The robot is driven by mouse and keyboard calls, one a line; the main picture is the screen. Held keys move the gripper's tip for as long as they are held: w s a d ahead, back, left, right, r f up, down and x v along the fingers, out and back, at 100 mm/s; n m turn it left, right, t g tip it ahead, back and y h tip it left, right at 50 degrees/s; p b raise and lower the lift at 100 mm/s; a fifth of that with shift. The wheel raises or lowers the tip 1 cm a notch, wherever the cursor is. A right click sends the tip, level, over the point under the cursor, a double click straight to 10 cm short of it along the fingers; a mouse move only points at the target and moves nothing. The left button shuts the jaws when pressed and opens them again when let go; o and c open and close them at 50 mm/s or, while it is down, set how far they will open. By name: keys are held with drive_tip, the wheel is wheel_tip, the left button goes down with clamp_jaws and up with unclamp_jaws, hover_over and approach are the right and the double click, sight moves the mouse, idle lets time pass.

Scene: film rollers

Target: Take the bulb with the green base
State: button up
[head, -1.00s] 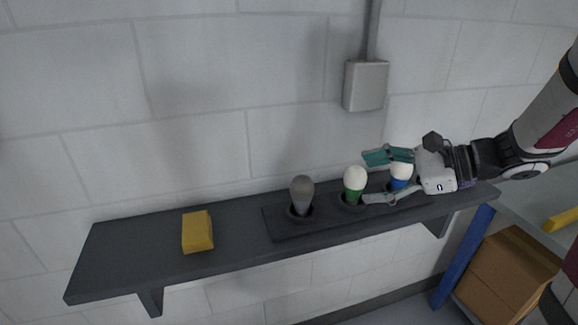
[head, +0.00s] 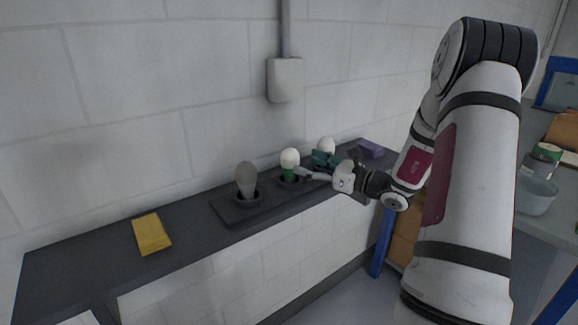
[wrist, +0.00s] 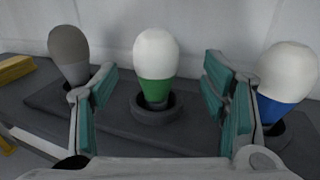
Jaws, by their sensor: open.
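The bulb with the green base (head: 290,163) has a white globe and stands upright in a round socket of a dark holder (head: 232,213) on the shelf. In the wrist view the green-base bulb (wrist: 155,68) is in the middle, ahead of and between my open fingers. My gripper (head: 314,166) is open and empty, close to the bulb on its right side; contact is not visible. A grey bulb (head: 246,180) stands to the left. A white bulb with a blue base (wrist: 287,80) stands to the right, partly behind my gripper in the head view.
The dark shelf (head: 85,262) runs along a white block wall. A yellow block (head: 151,234) lies at its left and a purple block (head: 370,148) at its right end. A grey box (head: 285,80) is on the wall. A table with a bowl (head: 536,195) is at right.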

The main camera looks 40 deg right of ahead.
sight(298, 163)
drive_tip(key=shift+f+x, duration=0.1)
drive_tip(key=shift+x, duration=1.55)
drive_tip(key=shift+f+x, duration=0.15)
drive_tip(key=shift+x, duration=1.5)
drive_tip(key=shift+s+a, duration=0.1)
drive_tip(key=shift+a, duration=0.1)
drive_tip(key=c, duration=1.3)
